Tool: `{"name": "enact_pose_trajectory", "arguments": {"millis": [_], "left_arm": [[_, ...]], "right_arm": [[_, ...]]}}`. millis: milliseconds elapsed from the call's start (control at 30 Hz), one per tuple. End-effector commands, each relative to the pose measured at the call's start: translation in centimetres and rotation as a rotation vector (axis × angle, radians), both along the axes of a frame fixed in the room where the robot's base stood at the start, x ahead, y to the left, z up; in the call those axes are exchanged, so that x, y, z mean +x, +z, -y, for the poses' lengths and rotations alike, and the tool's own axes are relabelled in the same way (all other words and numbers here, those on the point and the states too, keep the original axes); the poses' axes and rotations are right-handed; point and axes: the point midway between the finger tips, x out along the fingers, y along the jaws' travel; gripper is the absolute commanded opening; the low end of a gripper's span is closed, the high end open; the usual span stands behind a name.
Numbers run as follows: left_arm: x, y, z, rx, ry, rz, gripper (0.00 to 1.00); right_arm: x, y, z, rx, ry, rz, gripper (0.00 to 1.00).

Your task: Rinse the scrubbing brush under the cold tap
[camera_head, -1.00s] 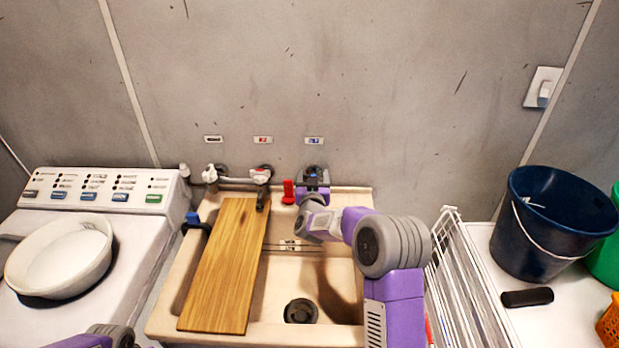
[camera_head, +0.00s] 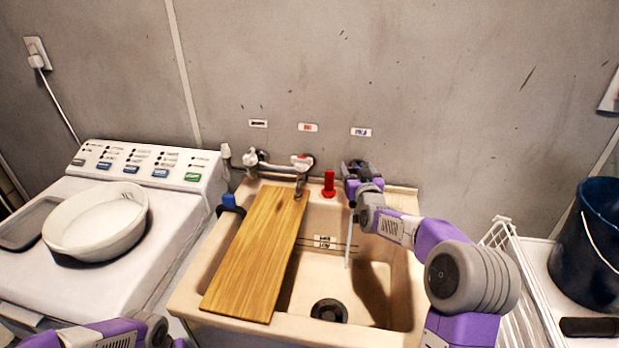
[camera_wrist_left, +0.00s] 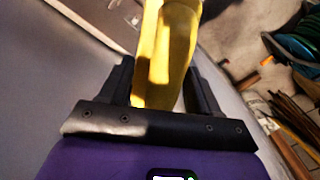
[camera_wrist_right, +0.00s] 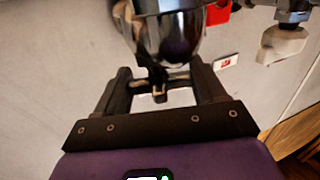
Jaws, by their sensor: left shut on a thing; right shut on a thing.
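The cold tap (camera_wrist_right: 172,35) is chrome and fills the top of the right wrist view. In the head view it is mostly hidden behind my right gripper (camera_head: 360,172), below the blue label (camera_head: 361,132). My right gripper is shut on the tap's small handle (camera_wrist_right: 160,88). A thin pale water stream (camera_head: 348,242) falls below the tap into the sink (camera_head: 392,285). In the left wrist view my left gripper (camera_wrist_left: 158,80) is shut on a yellow handle (camera_wrist_left: 165,50), apparently the scrubbing brush's. Its bristles are out of view. The left arm shows low left in the head view.
A wooden board (camera_head: 257,255) lies across the sink's left part. A second tap (camera_head: 300,170) and a red object (camera_head: 328,184) are left of the cold tap. A white basin (camera_head: 97,222) sits on the washing machine (camera_head: 150,255). A white rack (camera_head: 512,275) and dark bucket (camera_head: 590,250) are right.

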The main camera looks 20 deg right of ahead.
Motion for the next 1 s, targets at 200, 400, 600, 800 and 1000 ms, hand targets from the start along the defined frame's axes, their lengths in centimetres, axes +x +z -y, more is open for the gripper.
{"name": "enact_pose_trajectory", "arguments": {"millis": [200, 400, 600, 800, 1000], "left_arm": [[0.0, 0.0, 0.0, 0.0, 0.0, 0.001, 0.34], [0.0, 0.0, 0.0, 0.0, 0.0, 0.001, 0.34], [0.0, 0.1, 0.0, 0.0, 0.0, 0.0, 0.34], [0.0, 0.3, 0.0, 0.0, 0.0, 0.0, 0.34], [0.0, 0.6, 0.0, 0.0, 0.0, 0.0, 0.34]], "right_arm": [[0.0, 0.6, 0.0, -0.002, -0.001, 0.012, 0.95], [0.0, 0.3, 0.0, -0.002, -0.001, 0.007, 0.96], [-0.5, 0.2, -0.1, -0.001, -0.001, 0.005, 0.96], [-3.0, 0.3, -0.7, -0.001, -0.001, 0.005, 0.96], [-6.6, 0.4, -1.7, -0.002, -0.001, 0.007, 0.96]]}}
